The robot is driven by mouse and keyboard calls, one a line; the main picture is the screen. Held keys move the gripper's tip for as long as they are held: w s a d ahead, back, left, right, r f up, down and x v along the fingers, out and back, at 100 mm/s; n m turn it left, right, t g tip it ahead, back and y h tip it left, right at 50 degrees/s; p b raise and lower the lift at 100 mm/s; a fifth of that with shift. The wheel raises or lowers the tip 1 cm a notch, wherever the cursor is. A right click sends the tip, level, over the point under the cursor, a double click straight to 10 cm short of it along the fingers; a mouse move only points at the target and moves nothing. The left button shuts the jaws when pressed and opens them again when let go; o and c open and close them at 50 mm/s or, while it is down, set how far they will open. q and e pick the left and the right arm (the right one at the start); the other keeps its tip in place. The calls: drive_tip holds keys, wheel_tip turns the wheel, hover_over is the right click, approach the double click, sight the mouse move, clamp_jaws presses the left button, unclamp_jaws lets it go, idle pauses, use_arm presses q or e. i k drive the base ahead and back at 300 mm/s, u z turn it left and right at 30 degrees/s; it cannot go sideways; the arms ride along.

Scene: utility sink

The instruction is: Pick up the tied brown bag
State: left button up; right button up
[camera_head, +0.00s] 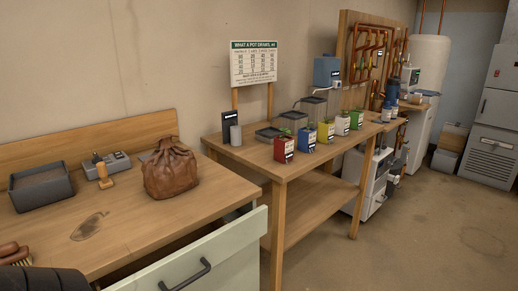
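The tied brown bag (171,172) sits upright on the wooden counter at the left, near the counter's right end. It looks like wrinkled brown leather, gathered and tied at the top. Nothing covers it in this view.
A pale green panel with a dark handle (185,277) is below the counter. A table with colored pots (284,148) stands right.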

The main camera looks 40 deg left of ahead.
sight(171, 171)
drive_tip(key=i, duration=1.45)
drive_tip(key=u, duration=2.85)
